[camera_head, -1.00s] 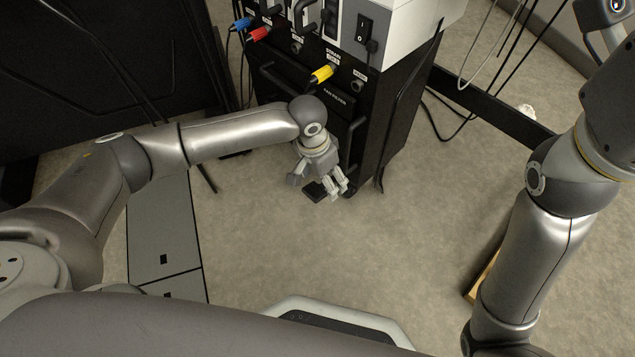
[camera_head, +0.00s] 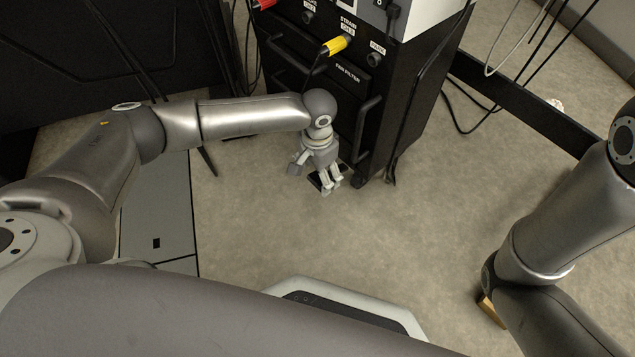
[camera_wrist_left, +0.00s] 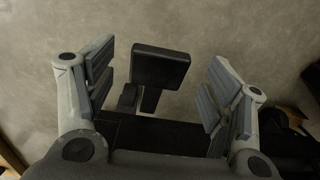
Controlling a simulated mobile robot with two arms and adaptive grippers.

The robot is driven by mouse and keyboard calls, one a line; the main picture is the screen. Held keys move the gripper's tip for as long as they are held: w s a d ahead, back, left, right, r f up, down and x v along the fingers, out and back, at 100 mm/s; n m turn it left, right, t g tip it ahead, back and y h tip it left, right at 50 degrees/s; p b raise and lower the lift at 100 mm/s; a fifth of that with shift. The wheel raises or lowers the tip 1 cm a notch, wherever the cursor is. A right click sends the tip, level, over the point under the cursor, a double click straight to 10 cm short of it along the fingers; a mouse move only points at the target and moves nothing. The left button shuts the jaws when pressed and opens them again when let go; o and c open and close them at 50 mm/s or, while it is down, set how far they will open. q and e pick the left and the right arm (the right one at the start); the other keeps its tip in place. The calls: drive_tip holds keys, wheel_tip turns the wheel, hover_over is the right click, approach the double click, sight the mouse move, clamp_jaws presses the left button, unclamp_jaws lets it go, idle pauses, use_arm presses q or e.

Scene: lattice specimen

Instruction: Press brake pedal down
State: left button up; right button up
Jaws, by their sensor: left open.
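The brake pedal (camera_wrist_left: 160,66) is a black rectangular pad on a short stem, low at the foot of the black cabinet. In the left wrist view it lies between the spread fingers of my left gripper (camera_wrist_left: 165,85), with clear space on both sides. In the head view my left gripper (camera_head: 314,180) is open and points down over the pedal's black base (camera_head: 343,172), hiding most of the pedal. I cannot tell whether the gripper touches it. My right gripper is outside both views; only my right arm shows.
The black cabinet (camera_head: 350,100) with handles and a yellow connector (camera_head: 337,45) stands right behind my left gripper. A black frame bar (camera_head: 530,105) and loose cables lie at the right. The carpet floor (camera_head: 420,235) in the middle is clear.

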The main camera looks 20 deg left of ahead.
use_arm(q)
drive_tip(key=shift+f+b, duration=0.55)
drive_tip(key=shift+f, duration=0.55)
drive_tip(key=c, duration=1.5)
